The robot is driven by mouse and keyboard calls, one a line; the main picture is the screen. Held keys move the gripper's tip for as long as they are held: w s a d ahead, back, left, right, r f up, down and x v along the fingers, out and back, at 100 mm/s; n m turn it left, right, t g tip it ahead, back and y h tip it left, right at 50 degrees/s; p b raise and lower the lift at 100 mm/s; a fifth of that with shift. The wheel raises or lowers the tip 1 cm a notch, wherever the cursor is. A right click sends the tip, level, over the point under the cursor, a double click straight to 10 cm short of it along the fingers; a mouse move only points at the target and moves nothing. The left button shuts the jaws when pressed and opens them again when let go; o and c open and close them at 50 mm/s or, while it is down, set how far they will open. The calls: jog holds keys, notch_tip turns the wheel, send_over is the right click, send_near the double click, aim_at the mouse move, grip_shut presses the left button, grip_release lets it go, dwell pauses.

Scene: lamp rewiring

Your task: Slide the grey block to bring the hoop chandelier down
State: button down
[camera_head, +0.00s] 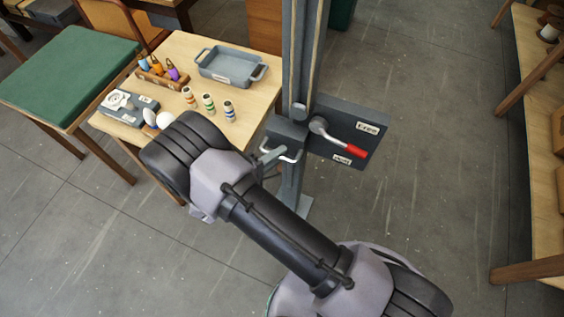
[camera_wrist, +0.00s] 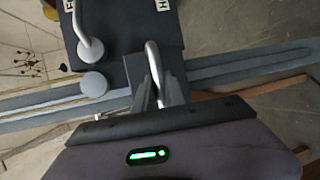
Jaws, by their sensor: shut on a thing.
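The grey block (camera_head: 285,132) sits on the upright grey post (camera_head: 301,60), with a silver bar handle on its front. My gripper (camera_wrist: 160,98) is shut on that silver handle (camera_wrist: 153,58), mostly hidden behind my arm in the head view. The block's own body is partly covered by my gripper in the wrist view. A hoop chandelier (camera_wrist: 28,65), small and brass-coloured, shows at the upper left of the wrist view.
A dark plate (camera_head: 350,135) with a red-tipped lever (camera_head: 340,142) and two labels stands right beside the block. A wooden table (camera_head: 185,50) with a grey tray (camera_head: 228,68), spools and bulbs is to the left. A bench (camera_head: 535,120) stands at right; floor between is clear.

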notch_tip(320, 180, up, 42)
jog(key=p, duration=1.9)
jog(key=shift+r+p, duration=0.15)
jog(key=shift+p, duration=0.15)
jog(key=shift+w+a+r, duration=0.1)
jog(key=shift+w, duration=0.05)
jog(key=c, duration=1.5)
grip_release()
jog(key=shift+o, duration=0.5)
jog(key=v, duration=1.7)
jog(key=shift+s, duration=0.25)
jog(key=shift+a, duration=0.1)
